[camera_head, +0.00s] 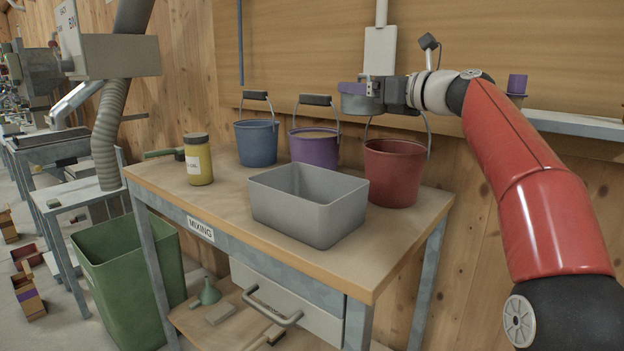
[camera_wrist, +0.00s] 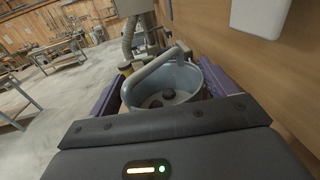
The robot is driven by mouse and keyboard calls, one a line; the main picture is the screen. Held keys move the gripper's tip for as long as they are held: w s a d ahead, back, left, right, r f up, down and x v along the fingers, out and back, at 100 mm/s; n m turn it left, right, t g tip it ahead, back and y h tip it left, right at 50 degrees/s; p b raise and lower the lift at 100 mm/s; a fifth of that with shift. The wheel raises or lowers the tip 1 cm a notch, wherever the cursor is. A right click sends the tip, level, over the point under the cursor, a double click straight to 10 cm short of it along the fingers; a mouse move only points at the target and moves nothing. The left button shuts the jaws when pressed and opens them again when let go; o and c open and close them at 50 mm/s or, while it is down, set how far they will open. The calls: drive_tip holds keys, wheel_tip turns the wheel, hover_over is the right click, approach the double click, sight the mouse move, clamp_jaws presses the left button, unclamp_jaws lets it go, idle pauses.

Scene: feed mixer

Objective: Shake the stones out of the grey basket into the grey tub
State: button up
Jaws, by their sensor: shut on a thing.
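The grey basket (camera_head: 361,105) is held high above the back right of the table, near the wall. My gripper (camera_head: 358,88) is shut on it, with purple fingers on either side. In the wrist view the basket (camera_wrist: 196,72) shows its round inside and a grey bar handle across one side. A few dark stones (camera_wrist: 168,95) lie in its bottom. It looks about level. The grey tub (camera_head: 308,207) is an open rectangular box on the table, to the left of and below the basket. The part of its floor that I can see looks empty.
A red bucket (camera_head: 393,175) stands just below my gripper, its wire handle raised. A purple bucket (camera_head: 315,150), a blue bucket (camera_head: 257,145) and a yellow jar (camera_head: 198,160) stand further left on the table (camera_head: 225,195). A green bin (camera_head: 125,265) stands on the floor.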

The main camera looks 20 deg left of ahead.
sight(374, 106)
drive_tip(key=shift+s, duration=0.1)
drive_tip(key=shift+s+f, duration=0.1)
drive_tip(key=shift+f, duration=0.2)
drive_tip(key=shift+s+a+f+n, duration=0.2)
drive_tip(key=shift+f+n, duration=0.1)
drive_tip(key=shift+f, duration=0.5)
drive_tip(key=shift+s+a+f+n, duration=0.15)
drive_tip(key=shift+f+n, duration=0.15)
drive_tip(key=shift+f, duration=0.45)
drive_tip(key=f, duration=0.2)
drive_tip(key=shift+s+a+f+n, duration=0.1)
drive_tip(key=shift+s+f+n, duration=0.2)
drive_tip(key=shift+n, duration=0.1)
drive_tip(key=s+a+f+n, duration=0.1)
drive_tip(key=n, duration=0.1)
drive_tip(key=s+a+f+n+h, duration=0.1)
drive_tip(key=s+a+n, duration=0.1)
drive_tip(key=shift+s, duration=0.25)
drive_tip(key=shift+s+a+n, duration=0.15)
drive_tip(key=shift+s+n, duration=0.05)
drive_tip(key=shift+n, duration=0.1)
drive_tip(key=shift+s+a+f, duration=0.2)
